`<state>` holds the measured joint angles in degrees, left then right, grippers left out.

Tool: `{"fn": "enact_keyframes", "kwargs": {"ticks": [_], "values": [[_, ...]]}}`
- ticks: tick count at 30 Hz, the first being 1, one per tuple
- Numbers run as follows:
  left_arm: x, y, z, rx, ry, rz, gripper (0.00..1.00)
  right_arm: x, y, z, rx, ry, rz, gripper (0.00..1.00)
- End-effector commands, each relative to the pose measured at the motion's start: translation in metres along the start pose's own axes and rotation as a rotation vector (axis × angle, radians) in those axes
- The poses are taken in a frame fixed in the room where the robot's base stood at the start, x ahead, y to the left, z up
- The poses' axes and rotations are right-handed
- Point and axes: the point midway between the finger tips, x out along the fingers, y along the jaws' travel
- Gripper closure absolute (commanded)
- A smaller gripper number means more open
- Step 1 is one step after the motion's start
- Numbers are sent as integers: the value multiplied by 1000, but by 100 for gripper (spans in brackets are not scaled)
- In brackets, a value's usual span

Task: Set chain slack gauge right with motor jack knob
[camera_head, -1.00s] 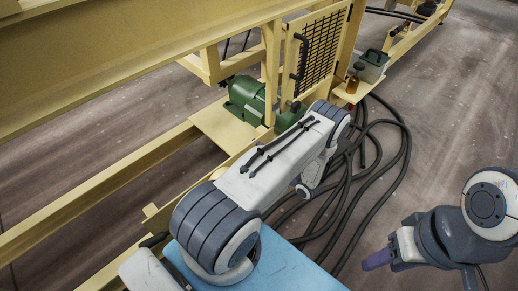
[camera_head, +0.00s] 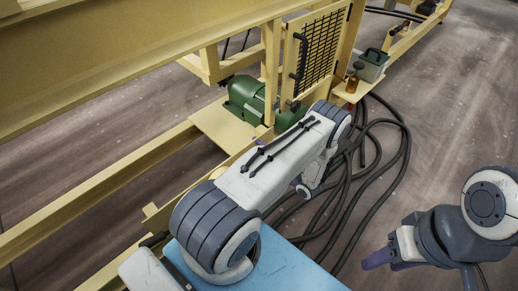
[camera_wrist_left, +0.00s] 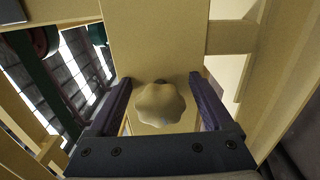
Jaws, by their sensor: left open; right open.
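A pale scalloped knob (camera_wrist_left: 160,104) shows in the left wrist view, in front of a cream frame plate. My left gripper (camera_wrist_left: 160,82) is open, with one dark purple finger on each side of the knob; I cannot tell whether they touch it. In the head view my left arm hides its gripper and the knob. The green motor (camera_head: 248,98) sits on a cream plate beyond that arm. My right gripper (camera_head: 377,260) is open and empty at the lower right, away from the machine. I cannot make out a chain slack gauge.
A small shelf holds an amber bottle (camera_head: 353,84) and a grey-green box (camera_head: 373,66). Black hoses (camera_head: 404,150) loop over the floor. A blue surface (camera_head: 300,272) lies under my left arm.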

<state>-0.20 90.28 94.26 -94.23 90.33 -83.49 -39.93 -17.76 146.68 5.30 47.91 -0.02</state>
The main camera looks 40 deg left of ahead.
Motion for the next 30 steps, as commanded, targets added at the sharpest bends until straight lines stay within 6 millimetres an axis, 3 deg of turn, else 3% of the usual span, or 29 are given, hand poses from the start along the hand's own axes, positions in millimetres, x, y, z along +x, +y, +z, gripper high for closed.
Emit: {"fn": "enact_keyframes", "kwargs": {"ticks": [15,21,30], "values": [[-89,1,1,0,-6,-1,16,-26,-2,-1,0,0,0,50],[-102,0,0,1,-3,-1,16,-27,-2,-2,0,0,0,50],[-103,0,0,1,-2,-1,16,-27,-2,-1,0,0,0,50]]}}
